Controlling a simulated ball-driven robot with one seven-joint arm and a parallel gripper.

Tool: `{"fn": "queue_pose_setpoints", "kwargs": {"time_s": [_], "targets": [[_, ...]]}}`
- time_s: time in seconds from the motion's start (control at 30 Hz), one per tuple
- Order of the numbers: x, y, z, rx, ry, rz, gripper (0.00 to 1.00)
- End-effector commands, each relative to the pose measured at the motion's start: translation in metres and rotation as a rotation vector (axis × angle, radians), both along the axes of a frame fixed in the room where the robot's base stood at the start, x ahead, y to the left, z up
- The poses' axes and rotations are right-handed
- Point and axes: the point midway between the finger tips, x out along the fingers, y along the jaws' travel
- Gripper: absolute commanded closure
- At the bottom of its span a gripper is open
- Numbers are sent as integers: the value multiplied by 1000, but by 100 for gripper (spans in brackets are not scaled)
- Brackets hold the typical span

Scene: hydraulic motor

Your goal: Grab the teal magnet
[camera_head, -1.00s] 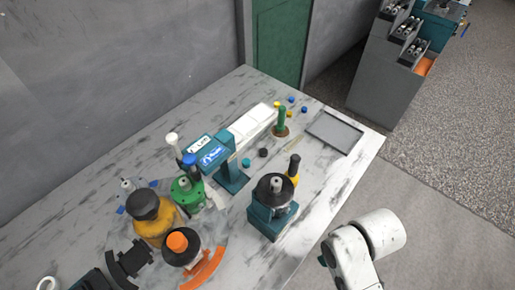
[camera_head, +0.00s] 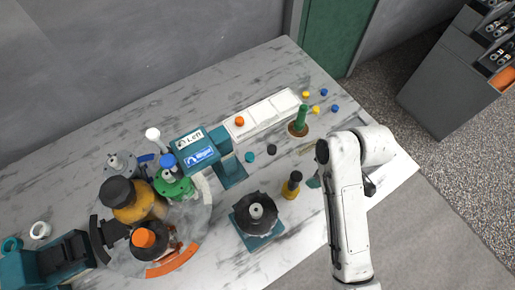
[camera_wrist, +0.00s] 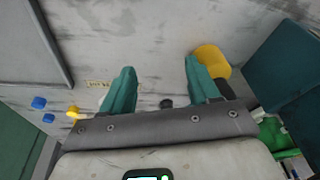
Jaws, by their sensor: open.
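The teal magnet (camera_head: 249,157) is a small round piece on the marble table, just right of the teal sign stand and left of a small black piece (camera_head: 272,149) in the head view. I cannot make it out in the wrist view.
A green post (camera_head: 301,119), a white strip (camera_head: 268,115) with an orange piece (camera_head: 239,121), and small blue and yellow pieces (camera_head: 316,109) lie behind. Several bottle-like parts crowd the left.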

Motion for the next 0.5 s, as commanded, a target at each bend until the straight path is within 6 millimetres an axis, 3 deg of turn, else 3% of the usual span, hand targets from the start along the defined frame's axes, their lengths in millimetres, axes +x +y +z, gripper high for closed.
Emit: {"fn": "queue_pose_setpoints", "kwargs": {"time_s": [0.37,0.5], "targets": [[38,51,15,40,-7,323,39],[56,84,29,71,-18,511,39]]}}
